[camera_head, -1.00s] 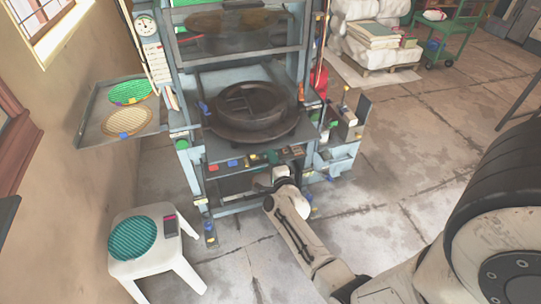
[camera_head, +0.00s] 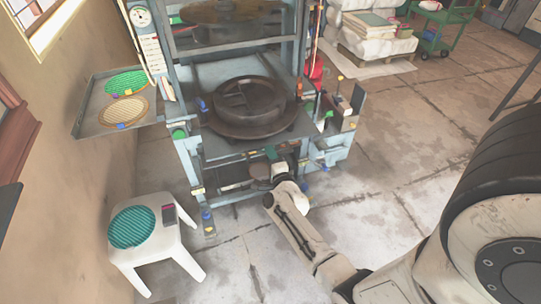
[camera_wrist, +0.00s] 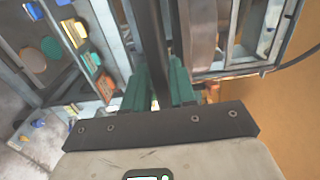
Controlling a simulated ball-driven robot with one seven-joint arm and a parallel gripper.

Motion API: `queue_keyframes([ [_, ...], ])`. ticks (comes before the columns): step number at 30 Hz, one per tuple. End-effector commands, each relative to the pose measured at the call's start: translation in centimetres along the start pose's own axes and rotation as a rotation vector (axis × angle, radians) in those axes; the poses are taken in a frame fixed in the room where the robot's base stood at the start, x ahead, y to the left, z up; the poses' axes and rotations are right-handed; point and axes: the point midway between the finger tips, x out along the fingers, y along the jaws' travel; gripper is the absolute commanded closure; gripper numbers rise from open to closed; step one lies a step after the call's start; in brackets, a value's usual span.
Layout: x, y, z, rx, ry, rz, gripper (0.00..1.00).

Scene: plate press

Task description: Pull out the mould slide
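The mould slide (camera_head: 220,147) is a blue-grey plate in the press. It carries a dark round mould (camera_head: 248,105) with a wide rim. In the wrist view, two green fingers of my gripper (camera_wrist: 158,85) stand on either side of a dark bar (camera_wrist: 152,35), which looks like the slide's front. The bar fills the gap between them. The mould's side (camera_wrist: 203,38) shows right of the bar.
A white stool (camera_head: 160,250) with a green disc (camera_head: 131,226) stands at front left. A side tray (camera_head: 92,110) with round plates juts from the press's left. Press posts flank the slide. Coloured pieces (camera_wrist: 90,58) line the press front. Open floor lies to the right.

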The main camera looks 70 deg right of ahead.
Motion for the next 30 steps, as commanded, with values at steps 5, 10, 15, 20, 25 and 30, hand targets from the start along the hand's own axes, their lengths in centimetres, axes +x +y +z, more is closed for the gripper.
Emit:
queue_keyframes([
  [5, -0.8, -0.1, 0.0, -0.001, -0.001, 0.001, 0.74],
  [10, -3.5, -0.1, -0.1, -0.002, -0.001, 0.003, 0.74],
  [15, -6.8, 0.0, -0.1, -0.001, -0.001, 0.002, 0.74],
  [20, -9.2, 0.1, -0.1, -0.002, 0.0, 0.002, 0.74],
  [25, -10.6, 0.1, 0.0, 0.0, 0.0, 0.001, 0.74],
  [30, -10.8, 0.0, 0.0, 0.001, 0.001, -0.001, 0.74],
])
